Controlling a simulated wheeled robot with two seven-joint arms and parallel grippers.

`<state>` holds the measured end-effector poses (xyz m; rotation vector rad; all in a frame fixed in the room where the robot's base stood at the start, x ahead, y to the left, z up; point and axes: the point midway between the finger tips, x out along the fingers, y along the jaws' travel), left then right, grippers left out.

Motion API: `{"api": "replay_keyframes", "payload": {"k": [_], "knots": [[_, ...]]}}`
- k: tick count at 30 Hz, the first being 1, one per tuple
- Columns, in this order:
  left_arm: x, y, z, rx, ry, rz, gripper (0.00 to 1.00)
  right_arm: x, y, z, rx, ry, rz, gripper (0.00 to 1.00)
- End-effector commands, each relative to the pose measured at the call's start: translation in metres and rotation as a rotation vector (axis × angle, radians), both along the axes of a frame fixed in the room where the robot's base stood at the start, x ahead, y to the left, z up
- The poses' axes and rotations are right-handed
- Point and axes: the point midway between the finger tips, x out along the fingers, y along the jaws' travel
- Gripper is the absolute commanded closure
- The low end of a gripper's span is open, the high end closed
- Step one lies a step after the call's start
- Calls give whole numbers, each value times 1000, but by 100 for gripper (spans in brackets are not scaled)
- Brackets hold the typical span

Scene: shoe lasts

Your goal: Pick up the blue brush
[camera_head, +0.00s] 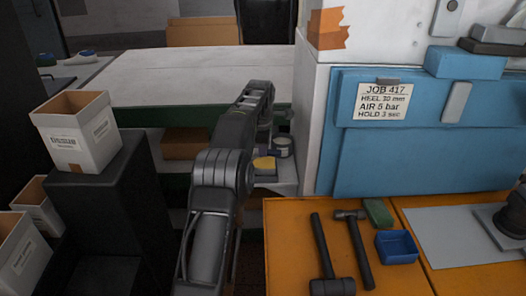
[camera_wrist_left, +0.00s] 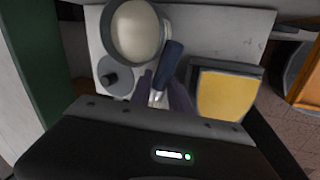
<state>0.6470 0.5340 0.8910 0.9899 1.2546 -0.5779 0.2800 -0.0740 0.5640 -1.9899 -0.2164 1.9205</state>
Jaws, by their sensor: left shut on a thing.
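The blue brush (camera_wrist_left: 170,62) shows in the left wrist view, its dark blue handle slanting up to the right and its metal collar (camera_wrist_left: 157,97) lower down. My left gripper (camera_wrist_left: 163,88) is shut on it, with a dark finger on either side. The brush lies close beside a grey pot (camera_wrist_left: 137,33) of cream-coloured stuff; I cannot tell if they touch. In the head view my left gripper (camera_head: 264,128) reaches down over the lower shelf, and I cannot make out the brush there. My right gripper is not in view.
A round grey lid (camera_wrist_left: 113,78) lies left of the brush, and a yellow sponge (camera_wrist_left: 227,96) in a dark tray lies right. The pot also shows in the head view (camera_head: 284,148). An orange bench (camera_head: 290,232) with hammers (camera_head: 329,262) and a blue box (camera_head: 396,246) stands at right.

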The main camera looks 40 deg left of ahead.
Motion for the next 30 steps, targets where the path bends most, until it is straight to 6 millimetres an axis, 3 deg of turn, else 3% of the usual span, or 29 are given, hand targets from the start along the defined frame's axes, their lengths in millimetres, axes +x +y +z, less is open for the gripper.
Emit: {"api": "replay_keyframes", "payload": {"k": [8, 21, 30], "knots": [[-2, 4, 11, 0, 0, 1, 100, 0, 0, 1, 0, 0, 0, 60], [-2, 4, 73, 1, -1, 0, 100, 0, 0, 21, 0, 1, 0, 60], [-48, 57, 69, 0, 1, 6, 100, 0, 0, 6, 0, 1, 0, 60]]}}
